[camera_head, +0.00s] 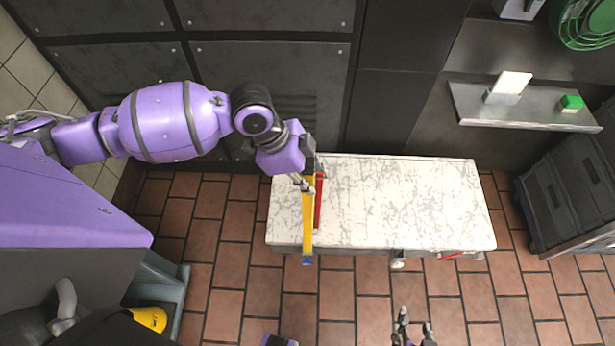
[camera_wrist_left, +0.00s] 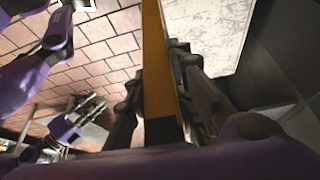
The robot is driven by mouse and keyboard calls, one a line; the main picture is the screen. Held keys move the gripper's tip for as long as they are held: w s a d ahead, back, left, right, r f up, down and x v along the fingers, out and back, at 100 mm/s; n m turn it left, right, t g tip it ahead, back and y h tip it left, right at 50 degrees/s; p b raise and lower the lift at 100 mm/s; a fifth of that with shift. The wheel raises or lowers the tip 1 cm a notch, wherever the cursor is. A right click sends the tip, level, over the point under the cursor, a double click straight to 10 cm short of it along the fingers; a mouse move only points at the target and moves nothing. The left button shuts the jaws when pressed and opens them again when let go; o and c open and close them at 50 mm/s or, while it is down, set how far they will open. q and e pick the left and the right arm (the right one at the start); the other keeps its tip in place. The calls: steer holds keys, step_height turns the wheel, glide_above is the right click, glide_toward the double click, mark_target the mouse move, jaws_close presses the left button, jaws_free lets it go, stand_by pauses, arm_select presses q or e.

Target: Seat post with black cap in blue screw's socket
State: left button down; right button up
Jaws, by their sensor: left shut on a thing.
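My left gripper (camera_head: 304,183) is shut on a long yellow post (camera_head: 307,222) over the left end of the marble-topped table (camera_head: 420,205). The post also shows between the jaws in the left wrist view (camera_wrist_left: 157,60). Its near end, past the table's front edge, has a blue part (camera_head: 307,261); its far end is hidden by the gripper. A red bar (camera_head: 319,205) is close to its right side; I cannot tell if they touch. My right gripper (camera_head: 415,325) is open and empty in front of the table.
Small white (camera_head: 398,263) and red (camera_head: 447,256) parts show at the table's front edge. The tabletop right of the red bar is clear. A metal shelf (camera_head: 530,118) with a green button (camera_head: 571,102) is at back right, above a dark drawer cabinet (camera_head: 565,200).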

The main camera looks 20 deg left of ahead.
mark_target(307, 201)
arm_select(q)
steer(key=shift+w+r+p, duration=0.1)
steer(key=shift+p, duration=0.25)
arm_select(e)
steer(key=shift+w+r, duration=0.5)
steer(key=shift+r, duration=0.15)
stand_by(0.3)
arm_select(q)
steer(key=shift+f+b, duration=2)
steer(key=shift+f, duration=3.55)
arm_select(e)
steer(key=s+f, duration=0.4)
steer(key=f, duration=0.2)
steer(key=shift+s+f+g, duration=0.15)
steer(key=shift+s+g, duration=0.2)
steer(key=shift+g, duration=0.05)
arm_select(q)
steer(key=c, duration=1.4)
jaws_free()
steer(key=shift+f, duration=0.1)
steer(key=v, duration=1.2)
